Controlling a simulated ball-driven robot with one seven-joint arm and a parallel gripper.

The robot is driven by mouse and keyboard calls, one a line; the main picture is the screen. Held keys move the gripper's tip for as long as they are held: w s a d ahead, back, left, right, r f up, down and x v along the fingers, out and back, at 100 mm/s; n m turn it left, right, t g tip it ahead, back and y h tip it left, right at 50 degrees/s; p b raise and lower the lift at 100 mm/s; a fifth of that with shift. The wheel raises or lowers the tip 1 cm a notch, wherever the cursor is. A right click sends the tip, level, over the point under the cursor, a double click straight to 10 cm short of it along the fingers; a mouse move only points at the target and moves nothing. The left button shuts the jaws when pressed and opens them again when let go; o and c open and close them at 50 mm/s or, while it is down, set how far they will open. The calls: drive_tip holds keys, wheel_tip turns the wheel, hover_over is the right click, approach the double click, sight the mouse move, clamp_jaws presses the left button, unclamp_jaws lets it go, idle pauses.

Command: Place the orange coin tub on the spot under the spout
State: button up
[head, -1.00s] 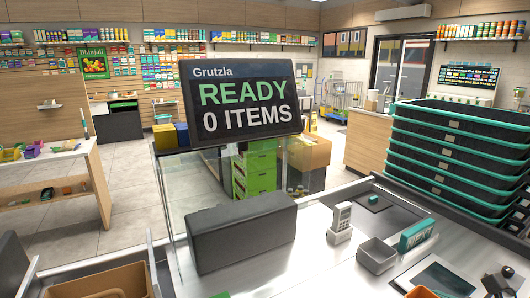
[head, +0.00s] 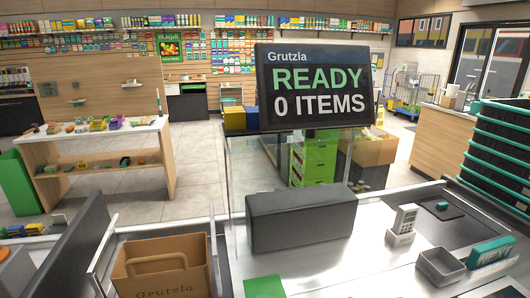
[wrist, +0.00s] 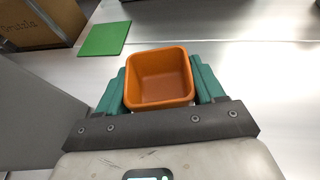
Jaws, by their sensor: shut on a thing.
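The orange coin tub (wrist: 160,97), a small square open-topped container, is between the green fingers of my gripper (wrist: 161,80) in the wrist view. The gripper is shut on it, one finger on each side. The tub looks empty and is above the metal counter; I cannot tell how high. Neither the tub nor my gripper shows in the head view. A flat green square (wrist: 104,38) lies on the counter beyond the tub, to the left; it also shows at the bottom of the head view (head: 264,287). I cannot make out a spout in either view.
A brown Grutzla bag (head: 165,270) stands left of the green square. A dark grey block (head: 300,220) and a display screen (head: 315,88) stand behind it. A grey tray (head: 440,268) and a card reader (head: 403,222) are to the right. Bare counter (wrist: 240,60) lies right of the tub.

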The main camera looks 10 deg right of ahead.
drive_tip(key=shift+n+y, duration=0.3)
drive_tip(key=shift+y, duration=0.1)
drive_tip(key=a, duration=0.2)
drive_tip(key=w+a+f, duration=0.1)
drive_tip(key=a, duration=0.3)
drive_tip(key=shift+w+f, duration=0.3)
drive_tip(key=shift+f, duration=0.1)
drive_tip(key=shift+d, duration=0.15)
